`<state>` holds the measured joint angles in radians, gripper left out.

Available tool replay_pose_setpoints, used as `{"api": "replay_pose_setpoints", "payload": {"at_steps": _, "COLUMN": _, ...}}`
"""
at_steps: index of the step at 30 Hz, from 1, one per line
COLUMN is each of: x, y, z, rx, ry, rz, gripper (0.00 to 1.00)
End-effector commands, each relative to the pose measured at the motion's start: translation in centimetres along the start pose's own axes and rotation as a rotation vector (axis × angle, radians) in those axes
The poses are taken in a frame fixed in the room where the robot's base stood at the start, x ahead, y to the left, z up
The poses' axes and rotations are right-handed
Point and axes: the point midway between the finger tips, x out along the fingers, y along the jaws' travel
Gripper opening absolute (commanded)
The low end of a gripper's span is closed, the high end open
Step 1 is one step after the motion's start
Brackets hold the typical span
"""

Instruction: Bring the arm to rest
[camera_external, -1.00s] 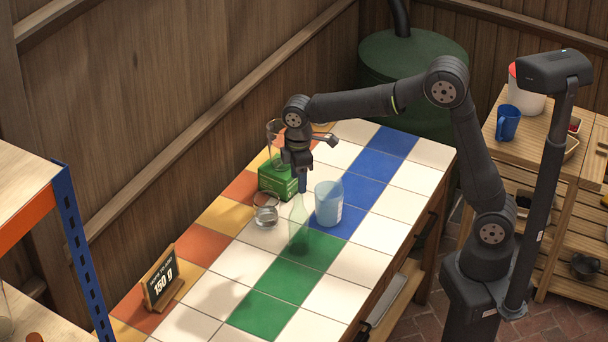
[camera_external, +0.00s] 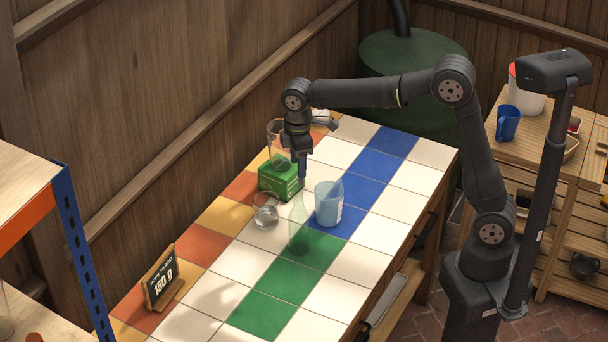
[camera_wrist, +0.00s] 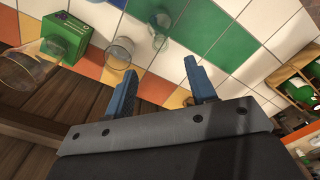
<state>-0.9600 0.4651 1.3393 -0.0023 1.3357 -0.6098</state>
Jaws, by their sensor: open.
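My gripper (camera_external: 302,178) is above the tiled table in the external view, close to a clear bottle and a green box. In the wrist view its two blue fingers (camera_wrist: 157,85) stand apart with nothing between them. The tiled table (camera_external: 330,295) has white, blue, green, orange and yellow tiles. The green box (camera_external: 279,181) carries a clear glass vessel (camera_external: 277,148) on top. A clear glass beaker (camera_external: 265,211) stands in front of it. A tinted clear bottle (camera_external: 299,232) stands upright below the gripper. A light-blue cup (camera_external: 328,204) stands just right of the bottle.
A sign reading 150 g (camera_external: 161,280) stands at the table's left edge. A wooden shelf with a blue jug (camera_external: 508,123) is at the right. A green tank (camera_external: 412,60) is behind the table. The front tiles are clear.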

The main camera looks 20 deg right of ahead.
Motion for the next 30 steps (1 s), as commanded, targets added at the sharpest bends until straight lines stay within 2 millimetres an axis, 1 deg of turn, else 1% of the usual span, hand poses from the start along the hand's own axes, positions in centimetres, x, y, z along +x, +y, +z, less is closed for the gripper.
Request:
{"api": "replay_pose_setpoints", "payload": {"at_steps": 1, "x": -1.2, "y": 0.1, "z": -0.1, "rx": 0.0, "ry": 0.004, "rz": 0.003, "gripper": 0.51}}
{"api": "replay_pose_setpoints", "payload": {"at_steps": 5, "x": -3.7, "y": 0.1, "z": 0.3, "rx": 0.002, "ry": 0.004, "rz": 0.003, "gripper": 0.51}}
{"api": "replay_pose_setpoints", "payload": {"at_steps": 9, "x": -4.0, "y": 0.9, "z": 3.2, "rx": 0.013, "ry": 0.001, "rz": 0.001, "gripper": 0.51}}
{"api": "replay_pose_setpoints", "payload": {"at_steps": 17, "x": -4.5, "y": 1.8, "z": 8.4, "rx": 0.028, "ry": 0.001, "rz": 0.0, "gripper": 0.51}}
{"api": "replay_pose_setpoints", "payload": {"at_steps": 23, "x": -4.7, "y": 2.0, "z": 12.4, "rx": 0.04, "ry": 0.0, "rz": -0.001, "gripper": 0.51}}
{"api": "replay_pose_setpoints", "payload": {"at_steps": 30, "x": -4.8, "y": 1.8, "z": 17.1, "rx": 0.054, "ry": 0.001, "rz": 0.0, "gripper": 0.51}}
